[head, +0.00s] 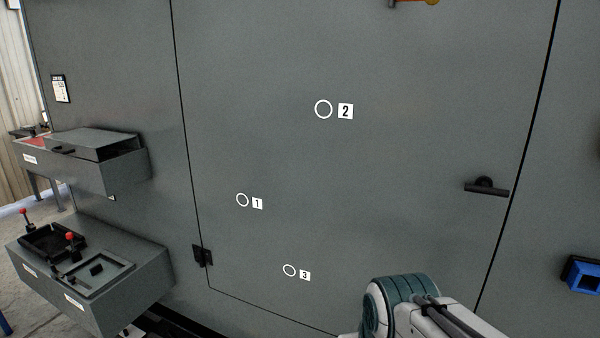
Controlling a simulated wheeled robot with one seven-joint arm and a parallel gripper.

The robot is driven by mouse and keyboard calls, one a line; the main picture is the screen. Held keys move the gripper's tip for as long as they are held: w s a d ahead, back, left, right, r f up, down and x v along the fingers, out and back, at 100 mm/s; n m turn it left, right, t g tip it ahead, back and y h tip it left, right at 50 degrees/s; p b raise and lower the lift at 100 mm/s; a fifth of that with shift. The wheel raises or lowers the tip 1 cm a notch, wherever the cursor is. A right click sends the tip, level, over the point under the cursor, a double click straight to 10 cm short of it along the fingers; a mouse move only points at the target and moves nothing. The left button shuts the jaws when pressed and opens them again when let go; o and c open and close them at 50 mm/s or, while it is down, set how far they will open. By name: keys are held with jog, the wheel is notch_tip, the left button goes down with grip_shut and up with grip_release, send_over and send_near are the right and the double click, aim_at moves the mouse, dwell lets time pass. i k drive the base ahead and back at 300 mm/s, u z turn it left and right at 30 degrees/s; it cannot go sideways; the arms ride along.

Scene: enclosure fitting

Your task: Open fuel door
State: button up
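A large grey door (400,235) fills the middle of the head view, outlined by thin dark seams and flush with the wall around it, so it looks shut. No readable label names it as the fuel door. A black lever handle (487,188) sits near its right edge, its bar lying roughly level towards the seam. A black hinge (203,255) is at its lower left. White circles with plates numbered 1, 2 and 3 mark its face. Part of my arm shows at the bottom, right of centre, below the handle. My gripper is out of view.
At the left, a grey box with a tilted lid (95,144) and a lower grey box (120,290) with red-knobbed levers jut from the wall. A blue box-like part (583,274) is at the right edge. An orange part (420,2) is cut off at the top.

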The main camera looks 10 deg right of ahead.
aim_at(485, 189)
jog(key=z, duration=0.5)
jog(key=k, duration=1.25)
jog(key=z, duration=1.15)
jog(key=i, duration=0.85)
jog(key=u, duration=0.65)
jog(key=i, duration=0.5)
jog(key=u, duration=0.55)
